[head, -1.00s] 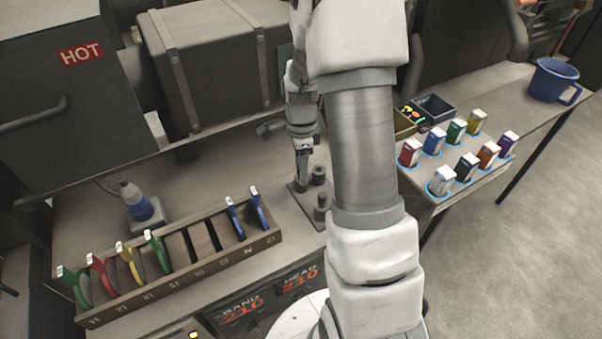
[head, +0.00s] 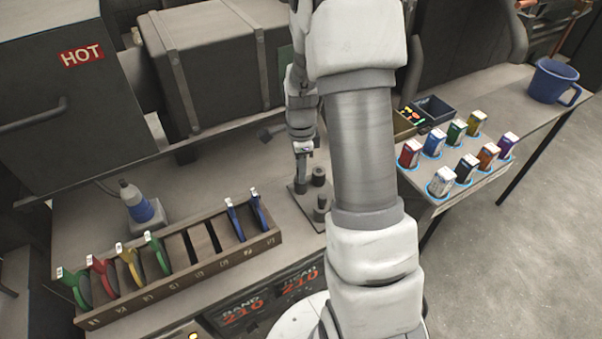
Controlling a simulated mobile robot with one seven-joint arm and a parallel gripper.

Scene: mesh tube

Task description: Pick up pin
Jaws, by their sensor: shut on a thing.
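My gripper (head: 302,176) is at the back left of a small dark metal plate (head: 298,192), close above it. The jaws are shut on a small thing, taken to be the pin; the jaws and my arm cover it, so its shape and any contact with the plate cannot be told. Two short dark round posts stand on the plate to the right of the gripper, one further back (head: 318,176) and one nearer the front (head: 320,208).
A slotted wooden rack (head: 180,280) with coloured handled pieces stands at front left. A blue-banded bottle (head: 140,205) stands behind it. Small coloured boxes (head: 466,168), shallow bins (head: 434,108) and a blue mug (head: 553,82) are at right. My arm blocks the middle.

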